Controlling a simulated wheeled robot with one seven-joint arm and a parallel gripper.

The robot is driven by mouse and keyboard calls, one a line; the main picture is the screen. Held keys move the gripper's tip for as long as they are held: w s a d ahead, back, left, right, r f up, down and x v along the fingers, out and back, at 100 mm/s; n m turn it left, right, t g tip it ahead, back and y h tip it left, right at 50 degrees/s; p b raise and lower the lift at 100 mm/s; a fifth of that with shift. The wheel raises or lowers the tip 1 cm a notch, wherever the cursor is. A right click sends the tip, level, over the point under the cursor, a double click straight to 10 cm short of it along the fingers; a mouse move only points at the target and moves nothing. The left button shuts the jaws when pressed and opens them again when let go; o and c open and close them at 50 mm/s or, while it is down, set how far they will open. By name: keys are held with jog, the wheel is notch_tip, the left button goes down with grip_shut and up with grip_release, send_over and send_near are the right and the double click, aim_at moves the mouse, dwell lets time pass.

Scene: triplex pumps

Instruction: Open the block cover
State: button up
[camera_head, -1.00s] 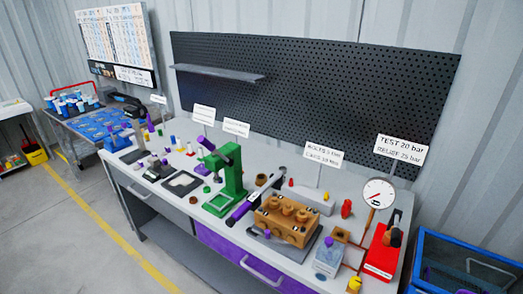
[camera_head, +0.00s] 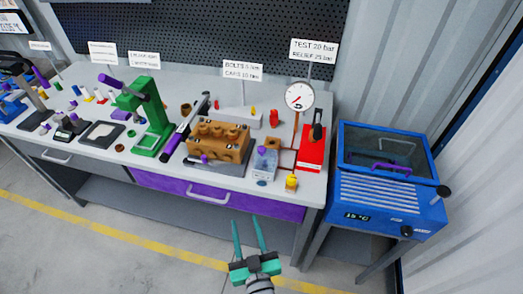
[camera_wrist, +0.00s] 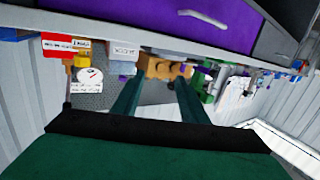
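A blue box unit (camera_head: 385,190) stands at the right with a dark see-through lid (camera_head: 388,150) that looks closed. A purple handle (camera_head: 391,167) shows at the lid, and a display on the front reads 15 °C. I cannot tell for sure whether this lid is the block cover. A tan block (camera_head: 217,143) with several round bosses sits on a grey plate on the bench. My gripper (camera_head: 249,222) is in front of the bench, left of the blue unit and apart from both. Its green fingers are spread and empty, also in the wrist view (camera_wrist: 158,82).
The bench (camera_head: 110,165) holds a green press (camera_head: 150,120), a dial gauge (camera_head: 300,96), a red box (camera_head: 312,150) and a small grey-blue box (camera_head: 264,165). A purple drawer (camera_head: 215,194) is closed. The floor in front is clear.

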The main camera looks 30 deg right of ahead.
aim_at(262, 153)
jog(key=w+d+r+m+h, duration=0.3)
jog(key=w+d+r, duration=0.5)
jog(key=d, duration=0.3)
jog(key=x, duration=1.1)
jog(key=shift+s+d+f, duration=0.2)
grip_shut()
